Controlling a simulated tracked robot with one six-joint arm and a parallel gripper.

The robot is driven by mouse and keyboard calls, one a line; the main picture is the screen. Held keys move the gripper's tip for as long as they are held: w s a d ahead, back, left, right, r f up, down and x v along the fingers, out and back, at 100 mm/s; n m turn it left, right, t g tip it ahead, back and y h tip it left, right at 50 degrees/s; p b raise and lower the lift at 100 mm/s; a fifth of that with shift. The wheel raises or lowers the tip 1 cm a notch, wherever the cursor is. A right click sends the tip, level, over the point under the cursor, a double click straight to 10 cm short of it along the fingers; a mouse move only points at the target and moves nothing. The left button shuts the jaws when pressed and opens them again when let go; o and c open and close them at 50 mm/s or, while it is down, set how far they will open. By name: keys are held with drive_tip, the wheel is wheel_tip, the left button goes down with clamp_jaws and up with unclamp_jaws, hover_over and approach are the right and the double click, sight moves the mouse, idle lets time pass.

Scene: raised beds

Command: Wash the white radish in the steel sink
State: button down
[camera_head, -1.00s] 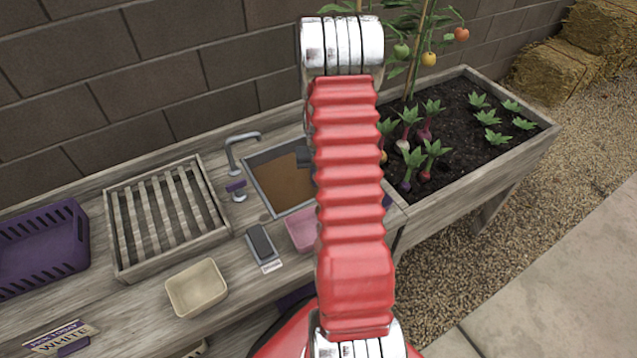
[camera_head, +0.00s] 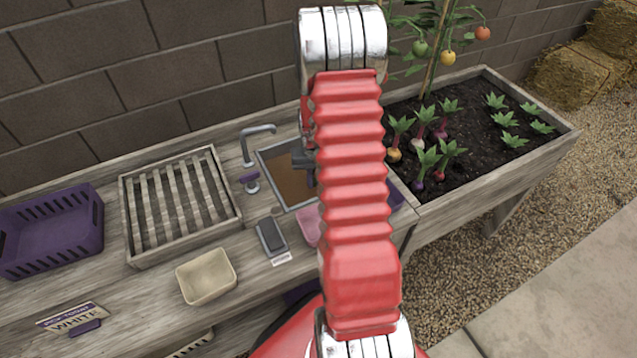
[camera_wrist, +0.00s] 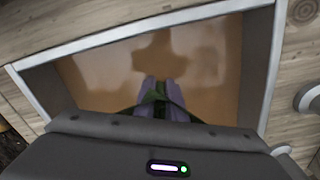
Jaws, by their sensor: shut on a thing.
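The steel sink (camera_head: 270,188) is set in the wooden bench and holds brown, murky water; in the wrist view its rim (camera_wrist: 100,46) frames the water. My gripper (camera_wrist: 160,88) points down over the sink, its two purplish fingers shut on a leafy vegetable (camera_wrist: 158,100). Only a strip of green shows between the fingers; the root is hidden, so I cannot see its colour or whether it touches the water. In the head view, my red arm hides part of the sink and most of the gripper.
A slatted wooden rack (camera_head: 130,225), a purple crate (camera_head: 55,232), a cream tub (camera_head: 207,276), a grey block (camera_head: 270,237) and a WHITE sign (camera_head: 72,318) are to the left. A planted bed (camera_head: 500,160) lies right.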

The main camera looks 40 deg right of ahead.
drive_tip(key=shift+w+a, duration=0.25)
drive_tip(key=shift+a, duration=0.7)
drive_tip(key=shift+w+a, duration=0.25)
drive_tip(key=shift+a, duration=0.65)
drive_tip(key=shift+s+d, duration=0.25)
drive_tip(key=shift+d, duration=0.55)
drive_tip(key=shift+s+d, duration=0.2)
drive_tip(key=shift+d, duration=0.65)
drive_tip(key=shift+s+d, duration=0.25)
drive_tip(key=shift+d, duration=0.55)
drive_tip(key=shift+r, duration=0.1)
wheel_tip(320, 180, up, 17)
idle(0.5)
